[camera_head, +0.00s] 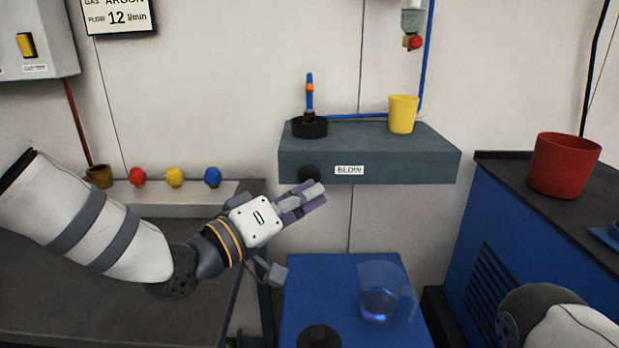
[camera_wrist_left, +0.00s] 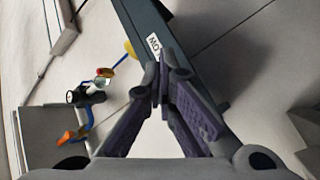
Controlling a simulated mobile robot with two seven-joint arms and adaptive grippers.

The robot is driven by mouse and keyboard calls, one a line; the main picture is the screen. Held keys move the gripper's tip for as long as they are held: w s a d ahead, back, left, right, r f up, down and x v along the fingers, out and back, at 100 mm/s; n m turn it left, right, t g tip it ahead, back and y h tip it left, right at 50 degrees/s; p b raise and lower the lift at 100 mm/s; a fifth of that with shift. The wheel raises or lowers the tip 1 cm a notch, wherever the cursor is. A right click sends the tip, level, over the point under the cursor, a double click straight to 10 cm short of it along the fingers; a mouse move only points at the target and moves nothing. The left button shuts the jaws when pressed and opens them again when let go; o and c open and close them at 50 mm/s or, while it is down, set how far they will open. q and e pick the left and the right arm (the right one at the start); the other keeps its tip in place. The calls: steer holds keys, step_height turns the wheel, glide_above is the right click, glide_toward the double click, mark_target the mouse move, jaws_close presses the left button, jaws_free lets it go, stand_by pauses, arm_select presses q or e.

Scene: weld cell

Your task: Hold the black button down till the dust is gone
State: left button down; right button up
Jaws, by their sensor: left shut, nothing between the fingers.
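The black button (camera_head: 309,174) is a round knob on the front face of the grey-green box (camera_head: 420,160), left of the label BLOW (camera_head: 349,170). My left gripper (camera_head: 318,188) is shut and empty, its fingertips just below and beside the button. I cannot tell whether they touch it. In the left wrist view the closed fingertips (camera_wrist_left: 161,85) lie over the box front near the label (camera_wrist_left: 154,44), and the button is hidden. I cannot make out dust for certain. My right gripper is out of view; only part of my right arm shows at bottom right.
A yellow cup (camera_head: 403,115) and a black holder (camera_head: 309,127) with a blue nozzle stand on the box. A clear vessel (camera_head: 378,305) is on a blue surface (camera_head: 330,275) below. Coloured knobs (camera_head: 174,177) line the left ledge. A red pot (camera_head: 563,165) is at right.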

arm_select(q)
steer(key=shift+w, duration=0.4)
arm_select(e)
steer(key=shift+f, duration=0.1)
arm_select(q)
steer(key=shift+w, duration=0.55)
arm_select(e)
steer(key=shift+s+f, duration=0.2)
arm_select(q)
steer(key=shift+s, duration=0.1)
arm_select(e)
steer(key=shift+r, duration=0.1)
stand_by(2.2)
arm_select(q)
steer(key=shift+s, duration=0.9)
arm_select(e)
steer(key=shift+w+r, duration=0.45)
arm_select(q)
steer(key=s+p, duration=0.2)
steer(key=s, duration=0.3)
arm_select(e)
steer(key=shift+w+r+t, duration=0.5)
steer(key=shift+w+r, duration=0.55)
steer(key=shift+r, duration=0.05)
